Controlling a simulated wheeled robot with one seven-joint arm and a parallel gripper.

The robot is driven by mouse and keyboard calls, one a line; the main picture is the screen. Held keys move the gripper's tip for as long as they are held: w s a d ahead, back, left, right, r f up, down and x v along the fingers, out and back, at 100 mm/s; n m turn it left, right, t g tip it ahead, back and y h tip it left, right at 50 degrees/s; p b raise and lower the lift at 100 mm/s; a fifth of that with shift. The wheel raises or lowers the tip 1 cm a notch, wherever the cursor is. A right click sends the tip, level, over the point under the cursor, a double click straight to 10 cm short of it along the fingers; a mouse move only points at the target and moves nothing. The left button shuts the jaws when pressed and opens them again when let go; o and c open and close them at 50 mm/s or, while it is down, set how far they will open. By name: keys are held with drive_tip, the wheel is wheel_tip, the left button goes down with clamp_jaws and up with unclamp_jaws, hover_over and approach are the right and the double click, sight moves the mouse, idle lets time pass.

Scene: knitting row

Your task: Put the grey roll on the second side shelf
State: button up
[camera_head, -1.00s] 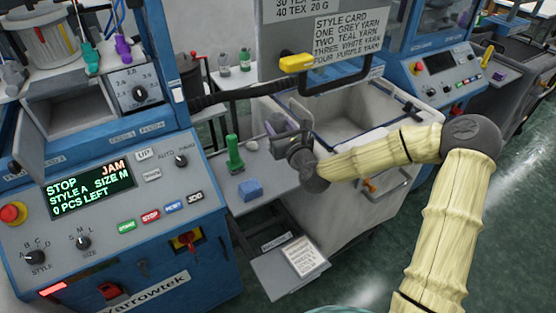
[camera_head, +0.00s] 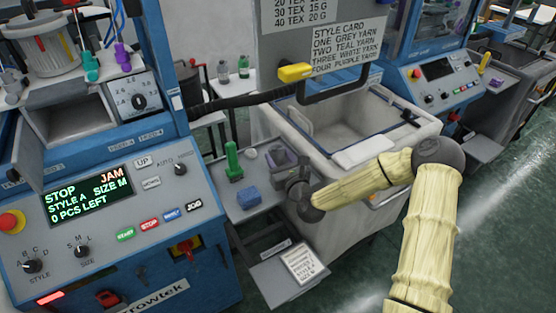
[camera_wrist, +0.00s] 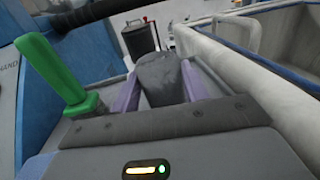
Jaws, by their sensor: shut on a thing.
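My gripper (camera_head: 286,166) is shut on the grey roll (camera_wrist: 160,78), which stands between its purple fingers in the wrist view. In the head view the roll (camera_head: 281,154) is partly hidden by the gripper. The gripper is low, over or at the right end of a grey side shelf (camera_head: 262,200) beside the near machine. I cannot tell whether the roll touches the shelf. Another side shelf (camera_head: 503,82) is by the farther machine at the upper right. The views do not show which shelf is called second.
On the near shelf are a green-handled tool (camera_head: 232,162), also in the wrist view (camera_wrist: 60,75), and a blue block (camera_head: 249,198). A large pale bin (camera_head: 350,145) stands close on the right. A lower ledge holds a card (camera_head: 301,262). The machine panel (camera_head: 120,225) is left.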

drive_tip(key=shift+s+a+f, duration=0.1)
drive_tip(key=shift+f, duration=0.3)
drive_tip(key=shift+f, duration=0.15)
drive_tip(key=o, duration=1)
drive_tip(key=shift+c, duration=0.2)
drive_tip(key=b+v, duration=0.1)
drive_tip(key=v, duration=1.1)
drive_tip(key=shift+b, duration=0.4)
